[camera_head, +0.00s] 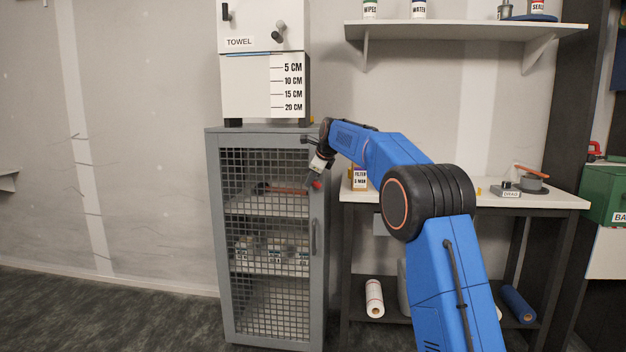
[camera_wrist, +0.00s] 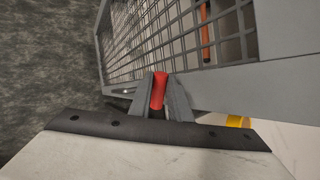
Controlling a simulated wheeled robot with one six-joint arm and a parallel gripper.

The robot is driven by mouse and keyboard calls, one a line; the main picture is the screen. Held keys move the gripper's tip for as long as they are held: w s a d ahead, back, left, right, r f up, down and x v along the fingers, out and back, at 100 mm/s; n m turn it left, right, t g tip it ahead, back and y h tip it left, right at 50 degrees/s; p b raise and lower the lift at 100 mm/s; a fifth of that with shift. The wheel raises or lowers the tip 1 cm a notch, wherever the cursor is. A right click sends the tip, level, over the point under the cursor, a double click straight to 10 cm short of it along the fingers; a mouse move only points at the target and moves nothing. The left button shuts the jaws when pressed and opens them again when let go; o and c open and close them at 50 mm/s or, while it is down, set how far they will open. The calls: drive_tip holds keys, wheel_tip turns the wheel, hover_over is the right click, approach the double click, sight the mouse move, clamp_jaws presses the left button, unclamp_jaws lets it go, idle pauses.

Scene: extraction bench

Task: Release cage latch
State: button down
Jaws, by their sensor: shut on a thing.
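The grey cage (camera_head: 214,240) stands left of the bench with its mesh door closed as far as I can see. The red latch (camera_head: 317,185) is at the upper right of the door frame. In the wrist view the red latch handle (camera_wrist: 159,90) sits between the two grey fingers of my gripper (camera_wrist: 160,92), which are shut on it. In the head view my gripper (camera_head: 312,172) is small and partly hidden by my wrist. The latch's base is hidden by the fingers.
A white cabinet marked TOWEL (camera_head: 245,95) stands on the cage. Inside the cage, shelves hold several items behind the mesh. Open floor lies at left.

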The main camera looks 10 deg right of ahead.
drive_tip(key=h, duration=0.1)
drive_tip(key=a+n+g+h, duration=0.1)
drive_tip(key=h, duration=0.1)
drive_tip(key=shift+w+f, duration=0.15)
drive_tip(key=shift+f, duration=0.2)
drive_tip(key=shift+f+n+h, duration=0.15)
drive_tip(key=shift+n+h, duration=0.25)
drive_tip(key=shift+h, duration=0.3)
drive_tip(key=shift+f+g, duration=0.1)
drive_tip(key=shift+g, duration=0.2)
drive_tip(key=c, duration=1.7)
unclamp_jaws()
drive_tip(key=shift+o, duration=0.2)
drive_tip(key=v, duration=1.7)
drive_tip(key=shift+a, duration=0.25)
